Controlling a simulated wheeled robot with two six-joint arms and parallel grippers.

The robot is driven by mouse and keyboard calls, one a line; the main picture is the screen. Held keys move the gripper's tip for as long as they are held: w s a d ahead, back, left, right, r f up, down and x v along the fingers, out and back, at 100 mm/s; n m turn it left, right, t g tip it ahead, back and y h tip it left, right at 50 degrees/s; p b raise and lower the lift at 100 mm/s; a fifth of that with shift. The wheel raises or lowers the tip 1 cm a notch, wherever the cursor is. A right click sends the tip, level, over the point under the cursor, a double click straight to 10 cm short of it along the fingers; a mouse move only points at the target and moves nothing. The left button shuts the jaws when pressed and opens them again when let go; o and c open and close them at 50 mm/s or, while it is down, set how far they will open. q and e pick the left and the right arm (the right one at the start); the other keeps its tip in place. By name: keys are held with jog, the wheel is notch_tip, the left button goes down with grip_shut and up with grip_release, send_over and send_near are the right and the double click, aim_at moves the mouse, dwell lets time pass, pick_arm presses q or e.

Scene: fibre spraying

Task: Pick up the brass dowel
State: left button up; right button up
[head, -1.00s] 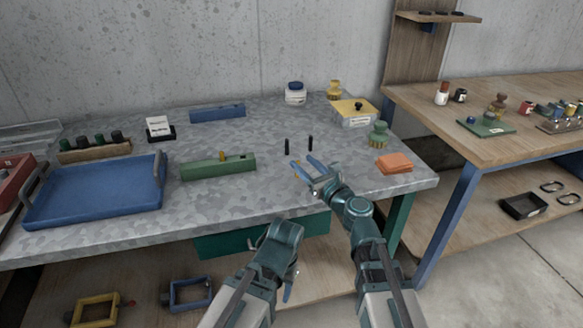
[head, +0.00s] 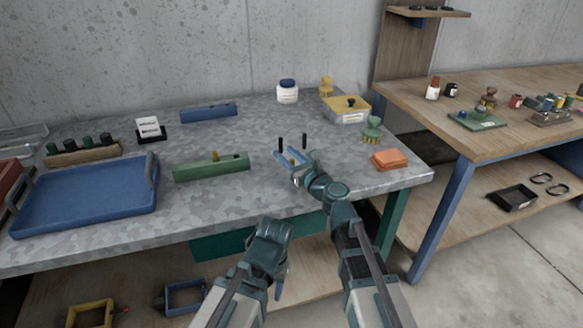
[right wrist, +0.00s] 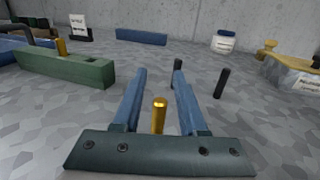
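A brass dowel (right wrist: 159,116) stands upright between the two blue fingers of my right gripper (right wrist: 160,76) in the right wrist view. A gap shows between it and each finger, so the gripper is open around it. In the head view the right gripper (head: 284,153) is low over the table's right part, and the dowel (head: 292,161) is a small, partly hidden brass spot. A second brass peg (right wrist: 61,47) stands in the green block (right wrist: 65,68). My left gripper (head: 279,283) hangs in front of the table, mostly hidden by its wrist.
Two black pins (head: 281,144) (head: 304,141) stand just beyond the right gripper. Orange pads (head: 389,159) and a green knobbed tool (head: 372,129) lie to the right. A blue tray (head: 88,194) stands at left. The grey table (head: 235,205) is clear in front of the green block.

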grip_shut()
jog(key=shift+r, duration=0.15)
